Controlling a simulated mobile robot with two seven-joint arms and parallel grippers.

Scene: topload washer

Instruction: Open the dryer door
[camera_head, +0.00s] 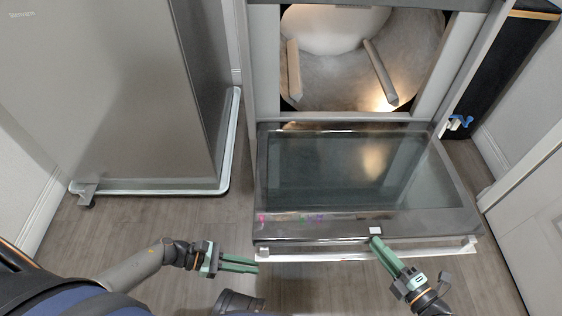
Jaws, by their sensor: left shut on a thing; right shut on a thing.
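The dryer door (345,172) is a dark glass panel in a grey frame. It is folded down at the front of the dryer, and the drum opening (335,75) shows above it. A pale handle bar (330,254) runs along the door's near edge. My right gripper (374,241) is shut on the handle, right of its middle, with its fingers reaching up over the edge. My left gripper (257,267) is at the handle's left end, its green fingers close together and pointing right. It is shut on the handle's end, though the exact contact is hard to see.
A grey appliance (120,90) with a pale base rim stands at the left. A white panelled door (530,220) and wall are close on the right. A small blue item (460,122) is beside the dryer's right side. Wooden floor is clear between the appliances.

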